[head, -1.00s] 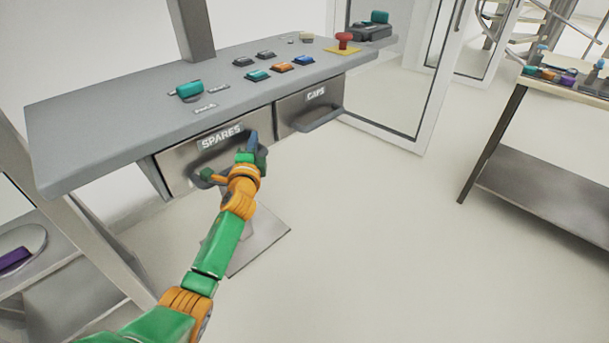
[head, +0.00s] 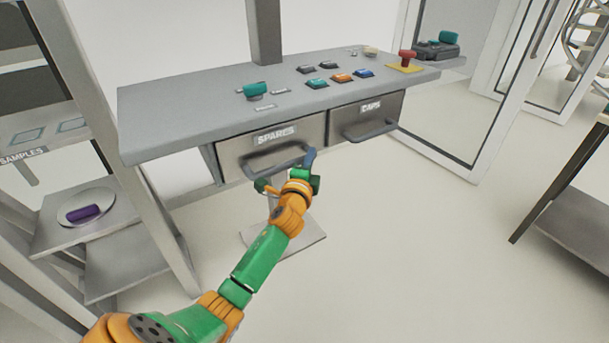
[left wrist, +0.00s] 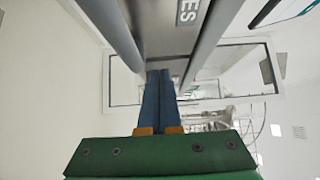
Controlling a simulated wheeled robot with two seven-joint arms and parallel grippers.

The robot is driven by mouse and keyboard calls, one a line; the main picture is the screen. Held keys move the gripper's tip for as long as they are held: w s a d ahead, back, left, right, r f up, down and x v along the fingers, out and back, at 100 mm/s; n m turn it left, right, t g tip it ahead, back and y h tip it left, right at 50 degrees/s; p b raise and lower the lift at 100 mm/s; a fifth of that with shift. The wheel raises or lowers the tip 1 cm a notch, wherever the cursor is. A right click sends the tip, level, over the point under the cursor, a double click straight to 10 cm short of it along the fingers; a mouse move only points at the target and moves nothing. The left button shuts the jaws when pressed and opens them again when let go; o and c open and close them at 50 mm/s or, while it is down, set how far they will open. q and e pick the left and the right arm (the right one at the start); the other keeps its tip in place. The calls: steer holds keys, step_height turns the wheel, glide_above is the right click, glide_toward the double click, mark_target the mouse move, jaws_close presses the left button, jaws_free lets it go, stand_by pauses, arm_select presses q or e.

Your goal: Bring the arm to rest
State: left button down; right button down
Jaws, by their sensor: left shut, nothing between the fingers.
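My left gripper (head: 311,157) is at the right end of the handle (head: 277,161) of the SPARES drawer (head: 235,153), below the console's top. Its blue fingers (left wrist: 160,100) are together in the left wrist view, with nothing between them. There, grey bars pass on both sides of the fingers, and part of the drawer's label (left wrist: 188,12) shows above. I cannot tell whether the fingers touch the handle. The SPARES drawer looks shut. My right gripper is not in view.
The CAPS drawer (head: 393,112) is beside it, looking shut. The console top (head: 180,115) bears several coloured buttons and a red knob (head: 407,58). A shelf rack (head: 150,215) stands left and a table (head: 570,170) right. The floor (head: 420,250) between is clear.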

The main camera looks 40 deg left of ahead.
arm_select(q)
steer(key=v, duration=0.8)
steer(key=s+d+f+n+g+h+p, duration=0.1)
steer(key=s+d+f+g, duration=0.15)
steer(key=f, duration=0.65)
steer(key=s+d+f+n+g+h+p, duration=0.15)
steer(key=s+f, duration=0.25)
steer(key=f, duration=0.4)
steer(key=s+d+f+n+g+h+p, duration=0.1)
steer(key=s+d+f+n+g+h, duration=0.15)
steer(key=f, duration=0.65)
steer(key=s+d+f+n+g+p, duration=0.1)
steer(key=s+d+f+n+g, duration=0.1)
steer(key=s, duration=0.8)
steer(key=s+d+f+n+g+h+p, duration=0.1)
steer(key=s+d+f+n+g, duration=0.1)
steer(key=s+f+g, duration=0.2)
steer(key=s+d+f+n+g+p, duration=0.1)
steer(key=s+f, duration=0.7)
steer(key=s, duration=0.8)
steer(key=shift+s+d+n+g+h, duration=0.35)
steer(key=shift+d+n+g, duration=0.3)
steer(key=shift+g, duration=0.4)
